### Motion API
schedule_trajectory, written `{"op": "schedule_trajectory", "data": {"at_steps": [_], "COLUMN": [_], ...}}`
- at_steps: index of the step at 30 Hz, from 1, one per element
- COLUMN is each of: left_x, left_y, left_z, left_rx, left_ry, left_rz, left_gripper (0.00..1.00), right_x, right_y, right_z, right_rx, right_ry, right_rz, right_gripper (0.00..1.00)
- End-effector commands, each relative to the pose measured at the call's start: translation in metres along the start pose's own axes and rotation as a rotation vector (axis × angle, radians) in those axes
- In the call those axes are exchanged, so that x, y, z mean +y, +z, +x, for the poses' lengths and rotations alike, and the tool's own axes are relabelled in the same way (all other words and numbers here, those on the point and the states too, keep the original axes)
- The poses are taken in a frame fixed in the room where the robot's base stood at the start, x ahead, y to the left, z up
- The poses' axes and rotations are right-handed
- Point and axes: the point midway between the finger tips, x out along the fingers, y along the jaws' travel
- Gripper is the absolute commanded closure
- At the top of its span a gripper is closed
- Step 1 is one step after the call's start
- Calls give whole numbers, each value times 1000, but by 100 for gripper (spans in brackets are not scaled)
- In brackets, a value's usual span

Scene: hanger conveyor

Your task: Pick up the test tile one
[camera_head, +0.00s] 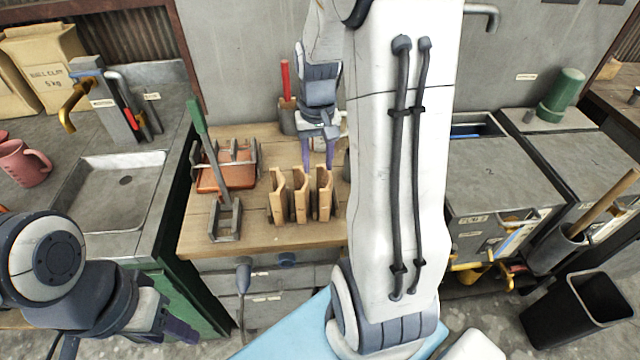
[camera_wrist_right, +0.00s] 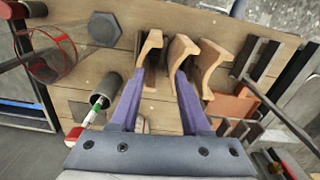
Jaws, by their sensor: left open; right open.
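Three tan test tiles stand upright in a row on the wooden table: left (camera_head: 278,195), middle (camera_head: 300,197) and right (camera_head: 324,193). No label shows which is tile one. My right gripper (camera_head: 318,160) is open and points down, just above the right tile. In the right wrist view its fingers (camera_wrist_right: 160,76) spread around the near end of the leftmost tile there (camera_wrist_right: 151,47), with the middle tile (camera_wrist_right: 181,48) by the other fingertip. Contact cannot be told. My left gripper (camera_head: 178,330) is open and empty at the lower left, away from the table.
A terracotta tray (camera_head: 228,180) in a metal rack and a bracket (camera_head: 225,220) with a green-handled tool (camera_head: 200,125) stand left of the tiles. A dark cup (camera_head: 289,117) stands behind. My right arm hides the table's right part.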

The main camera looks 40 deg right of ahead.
Motion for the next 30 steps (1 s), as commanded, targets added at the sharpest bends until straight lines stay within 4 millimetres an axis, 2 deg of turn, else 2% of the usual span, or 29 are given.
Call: {"op": "schedule_trajectory", "data": {"at_steps": [1, 3, 6, 12, 19, 27, 30], "left_x": [0, 0, 0, 0, 0, 1, 1], "left_y": [0, 0, 0, 0, 0, -1, -1], "left_z": [-2, -2, -2, -3, -5, -11, -12], "left_rx": [0, 0, 0, 0, 0, 0, 0], "left_ry": [0, 0, 0, 0, 0, 0, 0], "left_rz": [0, 0, 0, 0, 0, 0, 0], "left_gripper": [50, 50, 50, 50, 50, 50, 50], "right_x": [14, 24, 30, 30, 31, 32, 32], "right_y": [-4, -8, -9, -8, -8, -8, -8], "right_z": [2, 4, 15, 46, 63, 102, 108], "right_rx": [-3, -4, -8, -8, -6, -9, -6], "right_ry": [2, 4, 5, 5, 5, 5, 5], "right_rz": [38, 66, 83, 82, 81, 80, 80], "right_gripper": [54, 54, 54, 54, 54, 54, 54]}}
